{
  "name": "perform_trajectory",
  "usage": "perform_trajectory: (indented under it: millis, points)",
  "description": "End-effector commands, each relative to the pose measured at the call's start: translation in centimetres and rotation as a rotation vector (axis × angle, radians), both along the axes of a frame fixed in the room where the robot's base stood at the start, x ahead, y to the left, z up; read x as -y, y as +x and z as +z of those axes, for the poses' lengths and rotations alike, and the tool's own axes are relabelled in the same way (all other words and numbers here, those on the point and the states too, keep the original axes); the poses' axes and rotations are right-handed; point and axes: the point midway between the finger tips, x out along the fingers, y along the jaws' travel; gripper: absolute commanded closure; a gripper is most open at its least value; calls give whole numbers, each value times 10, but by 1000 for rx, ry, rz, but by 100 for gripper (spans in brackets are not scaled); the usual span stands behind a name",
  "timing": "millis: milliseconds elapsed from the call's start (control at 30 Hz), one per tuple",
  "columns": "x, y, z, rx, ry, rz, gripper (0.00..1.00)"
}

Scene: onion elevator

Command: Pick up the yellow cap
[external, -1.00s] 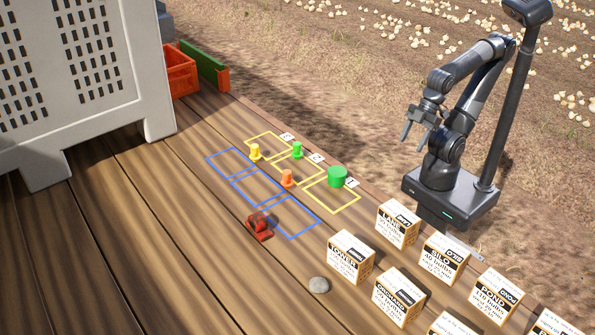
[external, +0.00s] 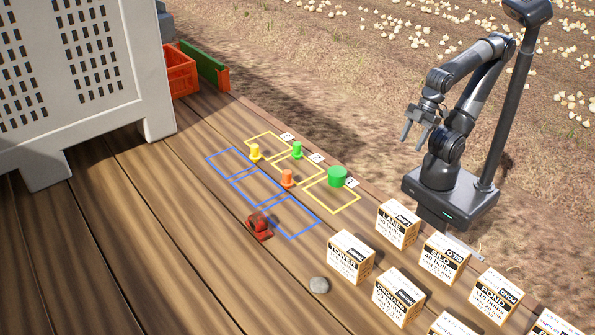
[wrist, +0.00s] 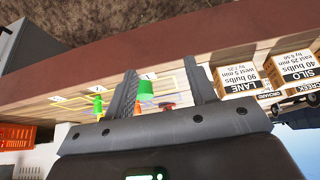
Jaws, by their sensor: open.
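The yellow cap (external: 255,152) stands on the wooden deck at the edge of a yellow outlined square, left of the other small pieces in the external view. A small green cap (external: 298,150) and an orange cap (external: 287,178) stand near it. A larger green cylinder (external: 337,177) stands to their right. My gripper (external: 418,132) is open and empty, raised to the right of the deck, well apart from the yellow cap. In the wrist view the two fingers (wrist: 165,95) are spread, with the large green cylinder (wrist: 147,91) showing between them in the distance.
Several labelled white boxes (external: 350,257) stand at the lower right. A red object (external: 259,226) and a grey stone (external: 319,285) lie on the deck. A large pale crate (external: 150,75) and an orange crate (external: 181,70) stand at the left. The lower-left deck is clear.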

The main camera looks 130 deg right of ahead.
Motion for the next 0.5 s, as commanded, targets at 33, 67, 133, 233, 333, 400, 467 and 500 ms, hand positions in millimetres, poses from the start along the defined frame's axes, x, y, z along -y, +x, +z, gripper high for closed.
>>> perform_trajectory:
  millis: [33,67,133,233,333,400,467,500]
  points:
    - [2,6,4,-4,10,-10,49]
    - [4,11,6,-7,19,-18,49]
    - [11,26,16,-15,43,-45,49]
    - [26,55,30,-30,86,-98,49]
    - [45,87,43,-43,126,-160,49]
    - [61,110,50,-50,148,-205,49]
    - [75,129,54,-58,165,-245,49]
    - [85,141,57,-61,174,-272,49]
